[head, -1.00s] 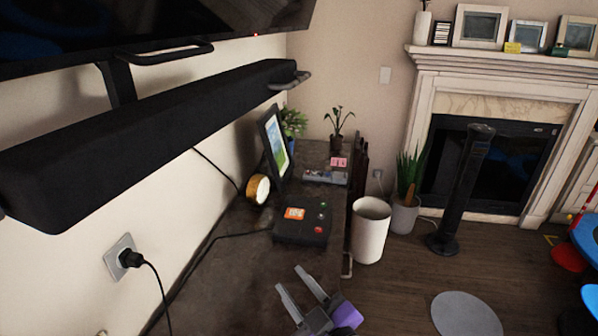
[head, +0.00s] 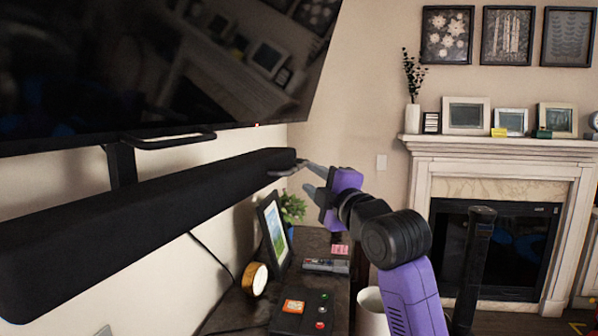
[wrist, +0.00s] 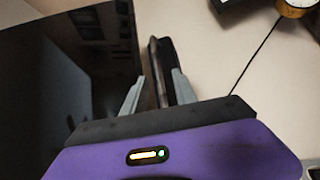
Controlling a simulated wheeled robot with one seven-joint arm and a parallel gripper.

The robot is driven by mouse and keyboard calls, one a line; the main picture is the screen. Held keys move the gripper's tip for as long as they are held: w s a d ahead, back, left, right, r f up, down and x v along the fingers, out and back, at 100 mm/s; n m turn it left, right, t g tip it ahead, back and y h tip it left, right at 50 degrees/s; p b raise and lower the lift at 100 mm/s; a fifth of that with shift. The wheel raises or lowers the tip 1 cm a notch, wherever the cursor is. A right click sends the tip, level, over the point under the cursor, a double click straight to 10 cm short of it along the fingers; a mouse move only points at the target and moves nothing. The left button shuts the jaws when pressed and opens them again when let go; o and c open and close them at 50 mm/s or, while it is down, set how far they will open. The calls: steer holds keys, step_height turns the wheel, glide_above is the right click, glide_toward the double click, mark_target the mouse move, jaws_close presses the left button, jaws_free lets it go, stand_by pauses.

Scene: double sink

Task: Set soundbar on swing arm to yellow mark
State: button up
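The soundbar (head: 130,225) is a long black bar running along the left wall under the TV, its far end near the picture's middle. A grey handle (head: 284,171) sticks out from that far end. My gripper (head: 307,177) is open just to the right of this handle, its fingers pointing left at it. In the wrist view, a dark narrow bar (wrist: 155,72), which looks like the handle, lies between the two spread fingers of my gripper (wrist: 158,76). I cannot tell whether either finger touches it. I cannot make out a yellow mark on the swing arm.
The TV (head: 150,70) hangs directly above the soundbar. Below are a picture frame (head: 273,232), a round gold clock (head: 254,279), a plant (head: 292,207) and a button box (head: 303,309) on the dark cabinet. A fireplace (head: 520,235) stands at the right.

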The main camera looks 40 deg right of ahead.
mark_target(298, 168)
steer(key=shift+r+p+x, duration=0.2)
steer(key=shift+p+x, duration=0.7)
steer(key=shift+x, duration=3)
steer(key=shift+d, duration=0.1)
steer(key=shift+c, duration=0.4)
jaws_close()
steer(key=shift+f, duration=0.1)
